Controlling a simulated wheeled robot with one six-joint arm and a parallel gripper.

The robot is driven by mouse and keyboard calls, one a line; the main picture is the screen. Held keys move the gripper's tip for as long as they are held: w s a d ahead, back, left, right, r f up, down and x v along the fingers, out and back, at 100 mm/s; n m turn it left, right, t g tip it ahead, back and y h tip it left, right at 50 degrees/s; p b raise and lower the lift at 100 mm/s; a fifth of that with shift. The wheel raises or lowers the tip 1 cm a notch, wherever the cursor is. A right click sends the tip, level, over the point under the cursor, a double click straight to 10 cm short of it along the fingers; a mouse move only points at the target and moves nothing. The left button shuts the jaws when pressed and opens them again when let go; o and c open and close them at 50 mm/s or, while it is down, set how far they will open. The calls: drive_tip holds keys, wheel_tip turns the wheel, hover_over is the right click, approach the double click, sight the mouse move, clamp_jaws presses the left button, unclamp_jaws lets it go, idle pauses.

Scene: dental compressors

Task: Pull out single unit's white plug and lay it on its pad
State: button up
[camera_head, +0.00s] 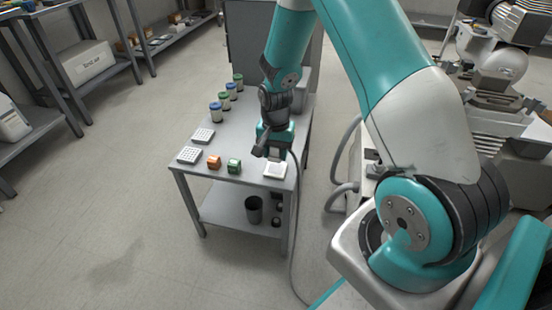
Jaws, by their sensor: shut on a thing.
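My gripper (267,152) points down over the front right part of a grey table, just behind a small white square pad (275,171). It is shut on the white plug, but the jaws and the dark wrist hide the plug, so its shape and tilt cannot be told. A thin grey cord (298,180) runs from beside the gripper over the table's right edge and down to the floor. I cannot tell whether the plug touches the pad or the table. The single unit is not clearly identifiable.
A dark bin (254,210) stands on the lower shelf. Floor to the left is clear.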

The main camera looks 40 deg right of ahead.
drive_tip(key=shift+r+p, duration=0.65)
drive_tip(key=shift+r, duration=0.25)
drive_tip(key=shift+a, duration=0.1)
